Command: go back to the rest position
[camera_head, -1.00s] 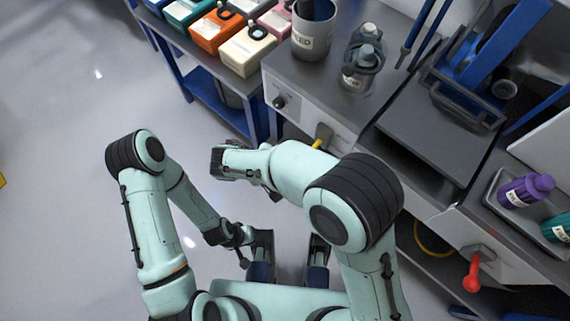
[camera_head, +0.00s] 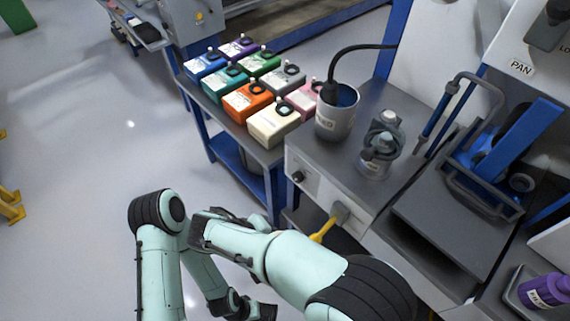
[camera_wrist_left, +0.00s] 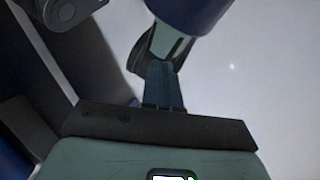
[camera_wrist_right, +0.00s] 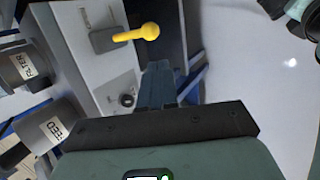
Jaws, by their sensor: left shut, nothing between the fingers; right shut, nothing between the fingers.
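My left gripper shows in the left wrist view (camera_wrist_left: 163,86), with its two fingers together and nothing between them. My right gripper shows in the right wrist view (camera_wrist_right: 157,86), also with its fingers together and empty. In the head view both arms are folded low in the picture, near my body. The left arm bends at the left and the right forearm reaches left across it.
Several coloured boxes, one orange (camera_head: 247,102), stand on a blue-framed table. Open floor (camera_head: 90,180) lies left.

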